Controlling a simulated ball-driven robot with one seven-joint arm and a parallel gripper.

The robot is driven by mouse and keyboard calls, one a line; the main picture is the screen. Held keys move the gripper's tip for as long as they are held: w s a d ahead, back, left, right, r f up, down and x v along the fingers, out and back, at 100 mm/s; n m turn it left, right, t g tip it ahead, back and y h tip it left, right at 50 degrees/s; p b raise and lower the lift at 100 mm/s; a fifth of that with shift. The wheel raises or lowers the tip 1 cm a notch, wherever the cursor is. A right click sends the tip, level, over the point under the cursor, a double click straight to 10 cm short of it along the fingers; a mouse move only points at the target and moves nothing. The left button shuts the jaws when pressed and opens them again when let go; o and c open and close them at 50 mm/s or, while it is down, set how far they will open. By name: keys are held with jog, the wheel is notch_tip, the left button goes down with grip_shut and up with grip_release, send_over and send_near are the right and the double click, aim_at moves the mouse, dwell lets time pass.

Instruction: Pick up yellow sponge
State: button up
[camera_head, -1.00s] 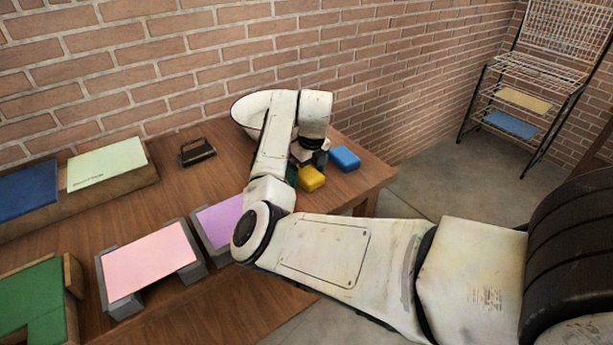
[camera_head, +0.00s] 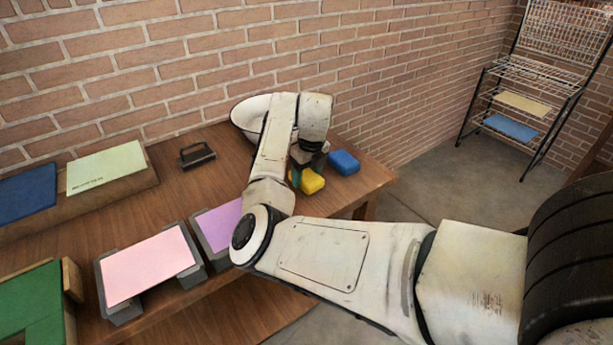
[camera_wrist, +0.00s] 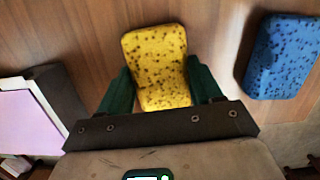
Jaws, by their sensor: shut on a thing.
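The yellow sponge (camera_wrist: 157,62) lies between the two green fingers of my gripper (camera_wrist: 162,92) in the wrist view. The fingers are shut on its near part, one on each side. In the head view the yellow sponge (camera_head: 312,181) shows at the right end of the wooden table, partly hidden by my gripper (camera_head: 303,172). I cannot tell whether it is touching the table or slightly above it.
A blue sponge (camera_head: 344,162) lies just right of the yellow one, apart from it, also in the wrist view (camera_wrist: 283,57). A white bowl (camera_head: 247,112) stands behind my arm. A black hole punch-like object (camera_head: 196,154) and pink (camera_head: 148,262) and purple (camera_head: 217,222) panels are to the left.

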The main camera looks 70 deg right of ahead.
notch_tip(320, 180, up, 3)
jog(key=shift+f+b, duration=0.1)
jog(key=shift+b, duration=0.35)
jog(key=s+a+r, duration=0.2)
jog(key=r, duration=0.1)
jog(key=s+a+r, duration=0.1)
jog(key=r, duration=0.1)
jog(key=shift+s+r, duration=0.2)
jog(key=s+a+r, duration=0.4)
jog(key=s+a, duration=0.2)
jog(key=s, duration=0.1)
jog(key=shift+s+r, duration=0.2)
jog(key=shift+r, duration=0.05)
jog(key=o, duration=0.4)
jog(key=c, duration=0.3)
